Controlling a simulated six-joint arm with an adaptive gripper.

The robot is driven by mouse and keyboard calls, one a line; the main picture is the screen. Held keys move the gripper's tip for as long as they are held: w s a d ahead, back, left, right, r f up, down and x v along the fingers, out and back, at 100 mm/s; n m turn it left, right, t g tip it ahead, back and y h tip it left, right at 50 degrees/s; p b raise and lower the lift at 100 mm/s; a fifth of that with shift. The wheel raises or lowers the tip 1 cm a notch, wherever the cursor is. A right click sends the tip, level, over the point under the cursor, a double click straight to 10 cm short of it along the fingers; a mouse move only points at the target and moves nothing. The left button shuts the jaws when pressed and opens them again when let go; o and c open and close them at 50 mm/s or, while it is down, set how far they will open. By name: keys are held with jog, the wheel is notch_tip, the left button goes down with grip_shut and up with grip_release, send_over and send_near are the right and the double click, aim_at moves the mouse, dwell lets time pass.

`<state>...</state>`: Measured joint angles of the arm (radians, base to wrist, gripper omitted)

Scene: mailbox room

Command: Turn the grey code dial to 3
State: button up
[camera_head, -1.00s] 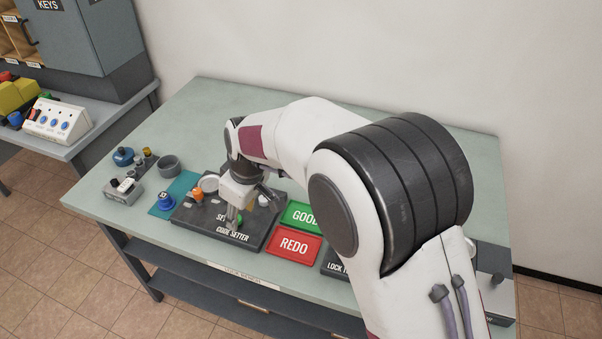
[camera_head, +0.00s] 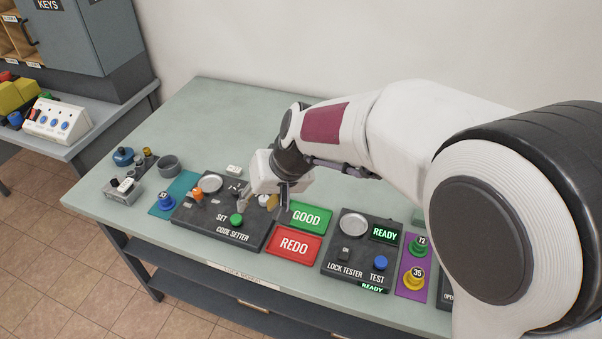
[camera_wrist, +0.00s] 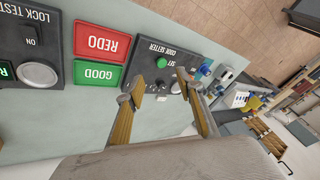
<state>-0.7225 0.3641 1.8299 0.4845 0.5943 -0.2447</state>
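Green GOOD (camera_head: 306,218) and red REDO (camera_head: 294,245) trays lie right of the panel. The lock tester (camera_head: 340,258) reads READY. A blue lock marked 53 (camera_head: 165,202) sits on a teal mat to the left. The bench's back left is clear.

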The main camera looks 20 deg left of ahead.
jog(key=w+d+r+m+t+y, duration=0.1)
jog(key=d+r+m, duration=0.3)
jog(key=d+r, duration=0.4)
jog(key=shift+w+d+r+t, duration=0.3)
jog(key=shift+r+t, duration=0.2)
jog(key=shift+r, duration=0.2)
dwell(0.4)
jog(key=s+d+m+h, duration=0.1)
jog(key=s+d+h, duration=0.1)
jog(key=s+d, duration=0.4)
jog(key=s+d+m+t+h, duration=0.1)
jog(key=s+d, duration=0.4)
jog(key=d, duration=1.2)
jog(key=s+d+r+m+t+h, duration=0.1)
jog(key=s+d+h, duration=0.2)
jog(key=s+d, duration=0.3)
jog(key=shift+s+d, duration=0.35)
jog(key=shift+d, duration=2.4)
